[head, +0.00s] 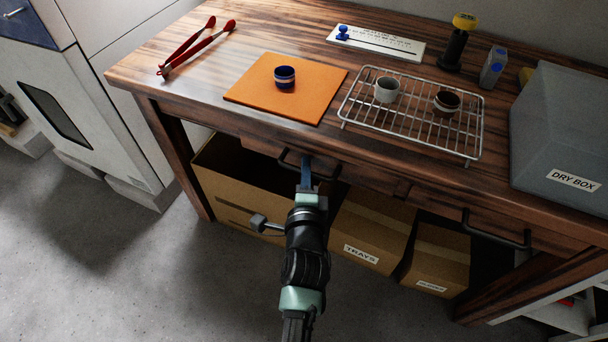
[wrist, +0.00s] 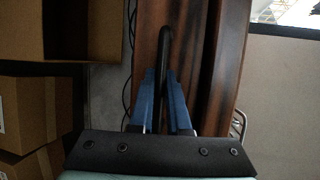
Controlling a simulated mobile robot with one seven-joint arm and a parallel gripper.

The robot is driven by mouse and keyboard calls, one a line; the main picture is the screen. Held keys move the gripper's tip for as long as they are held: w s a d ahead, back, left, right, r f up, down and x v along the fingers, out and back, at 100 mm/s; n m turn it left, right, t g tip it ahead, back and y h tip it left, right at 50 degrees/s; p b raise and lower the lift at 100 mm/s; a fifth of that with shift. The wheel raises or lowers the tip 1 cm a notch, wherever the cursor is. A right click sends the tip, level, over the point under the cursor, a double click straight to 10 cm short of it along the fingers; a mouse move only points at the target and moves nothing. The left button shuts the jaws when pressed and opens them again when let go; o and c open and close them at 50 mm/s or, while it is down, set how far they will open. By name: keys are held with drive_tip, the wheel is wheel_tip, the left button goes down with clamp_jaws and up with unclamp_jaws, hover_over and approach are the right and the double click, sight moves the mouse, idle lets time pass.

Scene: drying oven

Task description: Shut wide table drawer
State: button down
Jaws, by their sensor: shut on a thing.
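The wooden table's wide drawer (head: 362,178) is under the front edge of the top, left of centre in the head view. Its dark bar handle (head: 285,164) runs along its front. My gripper (head: 306,163) reaches up from below, its blue fingers at the handle. In the wrist view the fingers (wrist: 163,78) lie on both sides of the dark handle (wrist: 165,45) and are shut on it. Wooden strips of the drawer and table (wrist: 225,65) show behind the handle. How far the drawer stands out is hard to tell.
A second handle (head: 495,236) is further right. Cardboard boxes (head: 365,237) stand below the drawer.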

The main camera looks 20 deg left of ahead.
drive_tip(key=c, duration=0.9)
unclamp_jaws()
drive_tip(key=shift+w+d+r, duration=0.1)
drive_tip(key=p+v, duration=0.5)
drive_tip(key=v, duration=0.8)
drive_tip(key=shift+p, duration=0.35)
